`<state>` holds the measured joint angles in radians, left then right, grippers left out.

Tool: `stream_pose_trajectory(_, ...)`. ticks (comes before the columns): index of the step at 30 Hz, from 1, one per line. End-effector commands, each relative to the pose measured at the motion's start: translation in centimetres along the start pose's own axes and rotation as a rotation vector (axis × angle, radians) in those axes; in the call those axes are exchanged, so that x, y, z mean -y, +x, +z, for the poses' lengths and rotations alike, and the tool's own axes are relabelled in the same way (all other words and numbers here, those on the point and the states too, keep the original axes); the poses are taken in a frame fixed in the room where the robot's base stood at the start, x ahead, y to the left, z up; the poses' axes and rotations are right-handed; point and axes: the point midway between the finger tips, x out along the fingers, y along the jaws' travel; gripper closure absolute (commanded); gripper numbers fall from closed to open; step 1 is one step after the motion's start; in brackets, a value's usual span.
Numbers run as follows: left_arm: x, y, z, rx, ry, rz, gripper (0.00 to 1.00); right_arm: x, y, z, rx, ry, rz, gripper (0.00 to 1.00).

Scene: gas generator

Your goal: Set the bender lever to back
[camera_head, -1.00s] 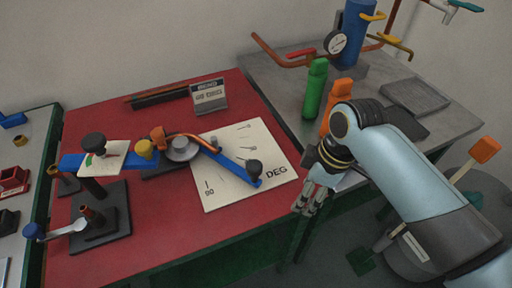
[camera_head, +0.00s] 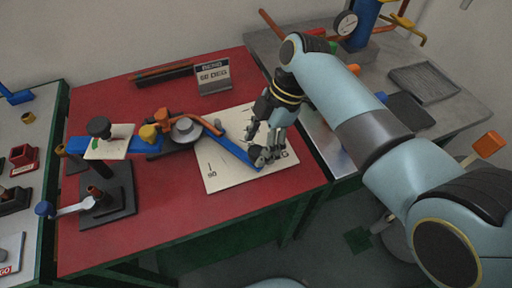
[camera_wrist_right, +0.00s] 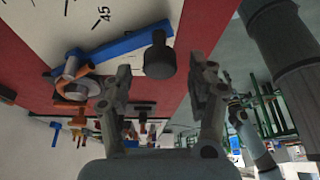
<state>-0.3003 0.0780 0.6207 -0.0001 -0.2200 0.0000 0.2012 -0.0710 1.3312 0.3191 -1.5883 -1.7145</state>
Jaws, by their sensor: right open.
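The bender lever (camera_head: 236,147) is a blue bar that runs from the round former (camera_head: 185,131) toward the lower right over the white angle plate. It also shows in the wrist view (camera_wrist_right: 118,46). Its upright black knob (camera_wrist_right: 159,56) stands at the free end. My right gripper (camera_head: 266,157) is at this knob and partly hides it in the head view. In the wrist view its open fingers (camera_wrist_right: 158,88) stand on either side of the knob, with gaps visible. I cannot tell whether either finger touches it. My left gripper is not in view.
A copper tube (camera_head: 203,119) curves around the former. The angle plate (camera_head: 217,178) lies on the red table (camera_head: 190,221). A small "90 DEG" sign (camera_head: 213,75) stands behind. A grey bench (camera_head: 345,85) with a pressure gauge (camera_head: 346,23) is at the right.

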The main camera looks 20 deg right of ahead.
Motion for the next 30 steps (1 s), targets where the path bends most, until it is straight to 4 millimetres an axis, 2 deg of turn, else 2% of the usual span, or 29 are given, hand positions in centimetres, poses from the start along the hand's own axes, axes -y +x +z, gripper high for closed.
stream_pose_trajectory(3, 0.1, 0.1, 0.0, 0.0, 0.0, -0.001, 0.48, 0.0, 1.5, 0.0, -0.001, 0.001, -0.001, 0.42)
stream_pose_trajectory(6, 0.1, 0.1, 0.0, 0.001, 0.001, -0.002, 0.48, 0.0, 2.1, 0.0, 0.0, 0.001, 0.0, 0.42)
stream_pose_trajectory(15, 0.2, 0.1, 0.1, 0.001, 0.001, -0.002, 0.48, 0.0, 2.2, 0.0, 0.0, 0.001, 0.001, 0.43)
stream_pose_trajectory(28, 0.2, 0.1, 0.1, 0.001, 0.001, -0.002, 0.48, 0.0, 2.2, 0.0, 0.001, 0.001, 0.001, 1.0)
stream_pose_trajectory(30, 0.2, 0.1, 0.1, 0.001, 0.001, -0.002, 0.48, 0.0, 2.2, 0.0, 0.001, 0.001, 0.001, 1.0)
